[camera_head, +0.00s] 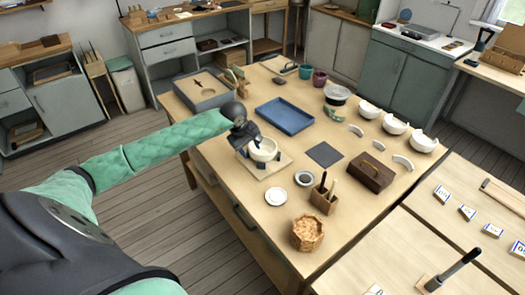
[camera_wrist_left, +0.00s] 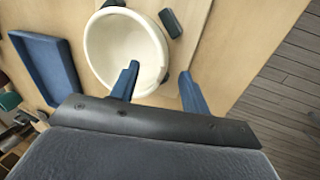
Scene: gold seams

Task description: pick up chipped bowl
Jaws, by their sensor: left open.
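A cream bowl (camera_head: 264,150) sits on a light wooden board (camera_head: 272,170) on the big table. It also shows in the left wrist view (camera_wrist_left: 104,44), where its rim looks uneven near my fingers. My left gripper (camera_head: 246,138) is at the bowl's left side and open. In the wrist view my left gripper (camera_wrist_left: 159,72) has one finger over the bowl's inside and the other outside the rim, with the bowl's wall between them. I cannot tell whether either finger touches it. My right gripper is not in view.
Dark blocks (camera_wrist_left: 170,22) stand beside the bowl on the board. A blue tray (camera_head: 285,116) lies behind it. A white dish (camera_head: 276,197), a tool holder (camera_head: 325,196) and a brown box (camera_head: 370,173) stand nearby. Several white broken bowls (camera_head: 395,125) stand at the right.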

